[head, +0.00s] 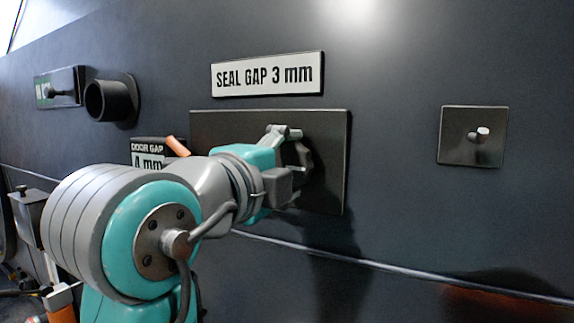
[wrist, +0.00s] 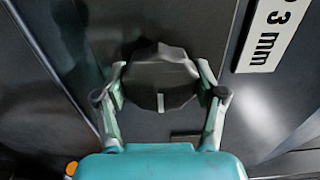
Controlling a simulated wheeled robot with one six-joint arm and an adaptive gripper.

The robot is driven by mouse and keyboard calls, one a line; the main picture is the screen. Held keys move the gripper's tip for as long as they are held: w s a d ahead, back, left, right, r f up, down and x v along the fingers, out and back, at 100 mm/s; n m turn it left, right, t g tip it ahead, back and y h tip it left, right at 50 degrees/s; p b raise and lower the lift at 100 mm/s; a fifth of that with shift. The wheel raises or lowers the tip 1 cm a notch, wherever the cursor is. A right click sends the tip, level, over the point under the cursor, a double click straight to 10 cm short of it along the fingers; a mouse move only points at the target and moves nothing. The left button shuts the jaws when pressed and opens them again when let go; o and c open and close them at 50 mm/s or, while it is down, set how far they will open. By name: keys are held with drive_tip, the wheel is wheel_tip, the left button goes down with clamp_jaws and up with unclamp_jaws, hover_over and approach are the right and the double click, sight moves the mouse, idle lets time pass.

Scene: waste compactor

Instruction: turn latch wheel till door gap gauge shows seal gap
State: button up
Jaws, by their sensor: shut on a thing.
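The latch wheel (wrist: 160,80) is a dark, faceted knob with a short white mark on its face, in the middle of the wrist view. In the head view it shows only partly (head: 303,158), at the dark backing plate (head: 335,185). My gripper (wrist: 163,90) has its two fingers on opposite sides of the wheel and is shut on it; it also shows in the head view (head: 290,155). The door gap gauge (head: 148,160) reads 4 mm, its lower part hidden behind my arm. A white sign (head: 268,74) above the plate reads SEAL GAP 3 mm.
At the upper left are a dark round tube (head: 110,100) and a small plate with a lever (head: 60,88). A square plate with a toggle switch (head: 473,136) is on the right. An orange pointed piece (head: 177,146) is beside the gauge. The wall between backing plate and switch is clear.

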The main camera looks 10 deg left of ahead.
drive_tip(key=m, duration=0.4)
drive_tip(key=shift+m, duration=2.2)
drive_tip(key=shift+f, duration=0.1)
drive_tip(key=o, duration=1.1)
drive_tip(key=shift+o, duration=0.2)
drive_tip(key=v, duration=1.2)
